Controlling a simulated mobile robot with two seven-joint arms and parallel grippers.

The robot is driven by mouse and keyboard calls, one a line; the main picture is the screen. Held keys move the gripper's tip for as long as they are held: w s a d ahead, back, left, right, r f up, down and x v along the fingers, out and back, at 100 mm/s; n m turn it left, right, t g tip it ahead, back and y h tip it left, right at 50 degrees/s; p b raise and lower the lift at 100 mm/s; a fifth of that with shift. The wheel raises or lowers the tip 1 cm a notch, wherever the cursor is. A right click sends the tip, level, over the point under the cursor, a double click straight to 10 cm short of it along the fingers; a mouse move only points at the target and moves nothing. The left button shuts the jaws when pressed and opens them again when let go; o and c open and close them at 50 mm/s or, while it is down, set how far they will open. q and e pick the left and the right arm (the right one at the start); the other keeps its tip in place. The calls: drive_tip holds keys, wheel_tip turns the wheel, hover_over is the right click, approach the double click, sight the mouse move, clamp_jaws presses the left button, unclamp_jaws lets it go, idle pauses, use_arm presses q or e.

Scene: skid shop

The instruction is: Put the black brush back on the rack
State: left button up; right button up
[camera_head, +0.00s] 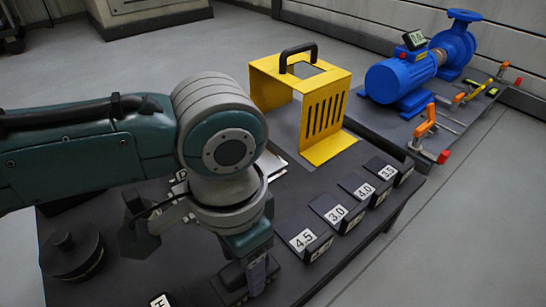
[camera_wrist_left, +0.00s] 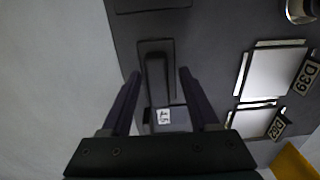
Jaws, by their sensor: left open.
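My left gripper (camera_head: 255,275) points down over the near edge of the dark table, beside the block labelled 4.5. In the left wrist view its fingers (camera_wrist_left: 158,75) are open, with space between them. A long dark piece with a raised bar, which looks like the black brush (camera_wrist_left: 153,62), lies between and beyond the fingers; I see no contact. In the head view a dark low piece, probably the same brush (camera_head: 230,280), sits at the gripper and is partly hidden by it. I cannot make out the rack for certain. My right gripper is not in view.
Black blocks labelled 4.5 (camera_head: 305,242), 3.0, 4.0 and 3.5 line the table's right edge. A yellow slotted cover (camera_head: 325,110) with a black handle stands behind. A round black part (camera_head: 72,252) lies at left. A blue pump (camera_head: 405,80) stands on a farther skid.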

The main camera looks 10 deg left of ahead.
use_arm(q)
wheel_tip(320, 180, up, 12)
drive_tip(key=p, duration=1)
drive_tip(key=s+d+r+n+t+h, duration=0.1)
drive_tip(key=s+d+r+h, duration=0.15)
drive_tip(key=s+d, duration=0.3)
drive_tip(key=s+a+r+n+t+y, duration=0.1)
drive_tip(key=s+a+n, duration=0.1)
drive_tip(key=a, duration=0.5)
drive_tip(key=s+a+r+n+t+y, duration=0.1)
drive_tip(key=s+a+n, duration=0.1)
drive_tip(key=s+a, duration=0.2)
drive_tip(key=a, duration=0.3)
drive_tip(key=shift+s+a+r+n+t, duration=0.2)
drive_tip(key=shift+s+a+n+t, duration=0.1)
drive_tip(key=shift+s+a, duration=0.1)
wheel_tip(320, 180, up, 99)
drive_tip(key=p, duration=9.8)
drive_tip(key=shift+p, duration=0.35)
drive_tip(key=shift+w+r, duration=0.1)
